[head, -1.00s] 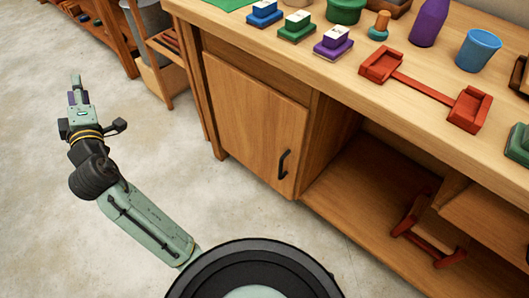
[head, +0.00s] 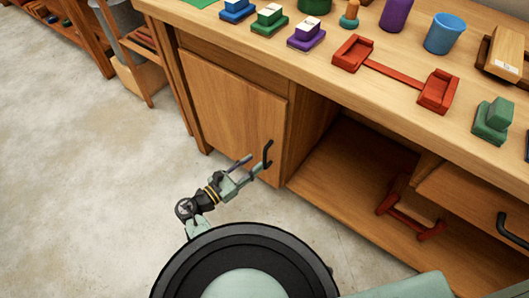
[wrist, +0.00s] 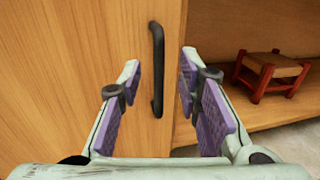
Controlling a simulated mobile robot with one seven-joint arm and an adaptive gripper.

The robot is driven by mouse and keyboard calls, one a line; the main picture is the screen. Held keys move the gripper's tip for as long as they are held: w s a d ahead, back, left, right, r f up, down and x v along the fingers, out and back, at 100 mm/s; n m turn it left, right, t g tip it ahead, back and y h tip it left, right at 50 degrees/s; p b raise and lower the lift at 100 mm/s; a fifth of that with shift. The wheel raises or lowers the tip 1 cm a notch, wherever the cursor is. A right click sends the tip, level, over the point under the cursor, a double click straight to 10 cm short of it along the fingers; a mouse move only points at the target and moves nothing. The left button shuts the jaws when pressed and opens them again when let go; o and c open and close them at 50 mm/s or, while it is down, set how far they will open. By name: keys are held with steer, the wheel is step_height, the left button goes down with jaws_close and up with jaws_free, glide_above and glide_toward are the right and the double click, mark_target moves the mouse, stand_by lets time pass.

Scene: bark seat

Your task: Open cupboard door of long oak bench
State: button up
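The long oak bench (head: 330,75) has a cupboard door (head: 232,112) at its left end, and the door is shut. A black vertical handle (head: 267,154) sits near the door's right edge. My gripper (head: 250,166) is just in front of the handle in the head view. In the wrist view my gripper (wrist: 160,80) is open, its purple-padded fingers on either side of the handle (wrist: 157,70) as seen.
Right of the door is an open compartment with a red wooden stand (head: 408,208), also in the wrist view (wrist: 268,74). A drawer with a black handle (head: 508,230) is further right. Blocks and a blue cup (head: 444,34) stand on the bench top. The floor (head: 90,170) at left is clear.

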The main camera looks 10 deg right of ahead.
steer(key=x, duration=0.6)
steer(key=shift+w+d, duration=0.1)
steer(key=shift+w, duration=0.05)
jaws_close()
stand_by(0.7)
